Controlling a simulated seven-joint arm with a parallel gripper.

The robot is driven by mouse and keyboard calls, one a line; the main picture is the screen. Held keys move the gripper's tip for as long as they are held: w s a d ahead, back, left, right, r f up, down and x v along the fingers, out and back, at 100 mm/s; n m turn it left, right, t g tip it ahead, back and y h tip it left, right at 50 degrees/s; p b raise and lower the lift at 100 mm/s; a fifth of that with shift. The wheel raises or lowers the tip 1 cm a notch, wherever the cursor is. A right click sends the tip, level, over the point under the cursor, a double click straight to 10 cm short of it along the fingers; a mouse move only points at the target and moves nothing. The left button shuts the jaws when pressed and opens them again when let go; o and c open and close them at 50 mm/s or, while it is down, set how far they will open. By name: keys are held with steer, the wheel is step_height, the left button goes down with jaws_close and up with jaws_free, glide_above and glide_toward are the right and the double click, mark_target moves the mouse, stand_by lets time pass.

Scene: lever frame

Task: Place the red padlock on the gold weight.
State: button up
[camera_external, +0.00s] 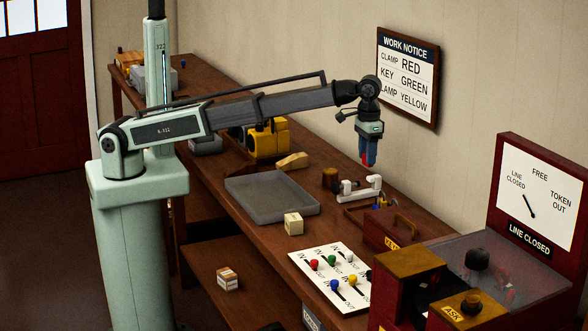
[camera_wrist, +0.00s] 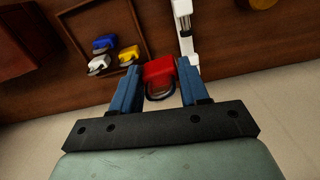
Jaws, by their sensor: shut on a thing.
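My gripper (camera_external: 369,153) is shut on the red padlock (camera_wrist: 159,70), which is held between the two blue fingers in the wrist view (camera_wrist: 160,85). Its dark shackle points toward the palm. A round gold-coloured thing, likely the gold weight (camera_wrist: 262,3), is cut off by the top right edge of the wrist view. A short brown cylinder (camera_external: 330,178) left of the gripper in the external view seems to be the same thing.
A white fitting (camera_external: 362,187) stands between the cylinder and a wooden tray (camera_wrist: 139,27). The tray holds blue (camera_wrist: 104,43), yellow (camera_wrist: 129,54) and white (camera_wrist: 98,64) padlocks. A grey tray (camera_external: 262,207) and a lever board (camera_external: 325,272) lie nearby. The wall is close behind.

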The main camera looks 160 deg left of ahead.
steer(key=s+a+r+n, duration=0.1)
steer(key=s+a+r, duration=0.1)
steer(key=s, duration=0.5)
steer(key=m, duration=0.2)
glide_above(331, 171)
steer(key=shift+s+a+f, duration=0.1)
steer(key=shift+f, duration=4.4)
steer(key=shift+f, duration=0.15)
steer(key=o, duration=1.1)
steer(key=shift+o, duration=0.2)
step_height(331, 171, up, 12)
